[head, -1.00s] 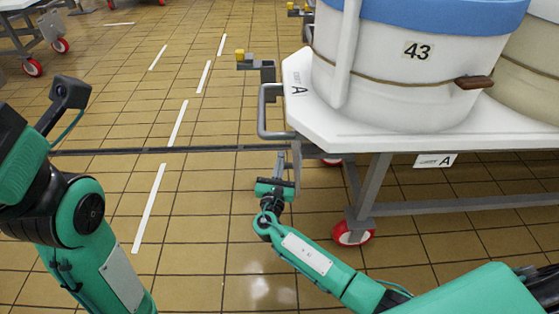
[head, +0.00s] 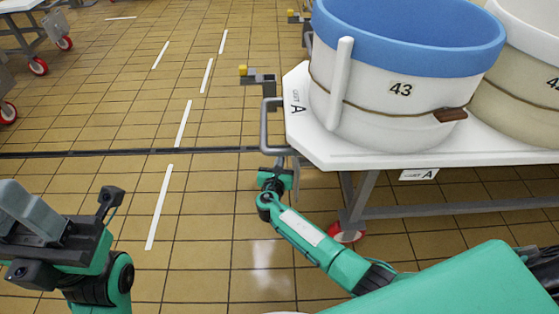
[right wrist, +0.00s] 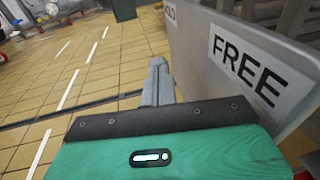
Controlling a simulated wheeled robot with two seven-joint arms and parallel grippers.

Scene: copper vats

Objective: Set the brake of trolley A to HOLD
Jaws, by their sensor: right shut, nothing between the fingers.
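Trolley A (head: 330,152) is a white-topped trolley at the right of the head view, with an "A" label on its corner and front edge. My right gripper (head: 280,163) is just below its grey end handle (head: 264,128). In the right wrist view the right gripper's fingers (right wrist: 158,82) are shut and empty, beside a grey plate (right wrist: 202,62). I cannot make out a brake lever. My left gripper (head: 32,212) is at the lower left, away from the trolley; its jaw opening is unclear.
A blue-rimmed vat marked 43 (head: 390,105) stands on the trolley, beside another vat (head: 525,85). A grey bracket with a yellow knob (head: 243,70) juts from the trolley's left end. Red wheels (head: 347,233) are below. Tiled floor with white dashes is clear to the left.

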